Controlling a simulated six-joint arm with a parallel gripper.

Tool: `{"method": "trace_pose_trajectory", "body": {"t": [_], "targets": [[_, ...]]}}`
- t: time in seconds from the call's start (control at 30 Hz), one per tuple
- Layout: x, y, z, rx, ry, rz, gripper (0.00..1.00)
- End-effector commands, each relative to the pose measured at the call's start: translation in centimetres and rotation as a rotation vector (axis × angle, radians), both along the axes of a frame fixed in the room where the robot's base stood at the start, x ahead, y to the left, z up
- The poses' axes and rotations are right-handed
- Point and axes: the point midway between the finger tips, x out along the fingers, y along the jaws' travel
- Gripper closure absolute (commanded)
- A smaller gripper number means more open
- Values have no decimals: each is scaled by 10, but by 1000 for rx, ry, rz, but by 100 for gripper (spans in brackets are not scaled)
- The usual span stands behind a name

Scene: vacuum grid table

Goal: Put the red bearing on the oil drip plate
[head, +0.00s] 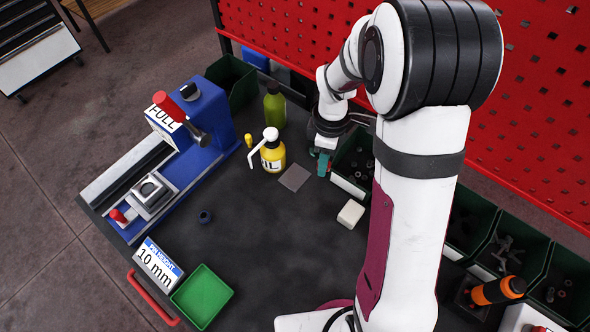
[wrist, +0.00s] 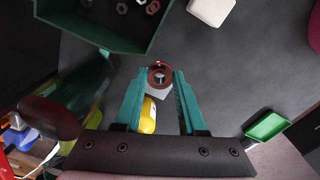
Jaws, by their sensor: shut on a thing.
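The red bearing (wrist: 160,75) shows in the wrist view as a ring with a dark centre, held between the teal fingertips of my gripper (wrist: 161,80). In the head view, my gripper (head: 323,164) is low at the back of the table, just right of the oil drip plate, and the bearing cannot be made out there. The oil drip plate (head: 294,178) is a flat grey square, bare on top. Part of a light grey surface, likely this plate (wrist: 158,91), shows between the fingers in the wrist view.
A yellow oil bottle (head: 272,152) stands just left of the plate, with a green bottle (head: 274,105) behind. Dark green bins (head: 352,165) are close right of my gripper. A white block (head: 351,214) and a dark blue ring (head: 205,216) lie in front. The middle is mostly clear.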

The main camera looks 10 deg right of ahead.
Motion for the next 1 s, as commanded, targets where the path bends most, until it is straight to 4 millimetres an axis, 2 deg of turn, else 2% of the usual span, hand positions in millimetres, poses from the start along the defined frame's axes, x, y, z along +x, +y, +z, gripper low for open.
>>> {"method": "trace_pose_trajectory", "body": {"t": [0.1, 0.27, 0.5, 0.87, 0.9, 1.0], "targets": [[14, 33, -22, -1, 1, 6, 100], [26, 57, -38, -1, 0, 3, 100], [27, 61, -77, -1, 0, -1, 100], [27, 60, -83, 0, -1, -1, 100], [28, 60, -82, -1, -2, 0, 53], [28, 60, -82, -1, -2, -1, 35]]}}
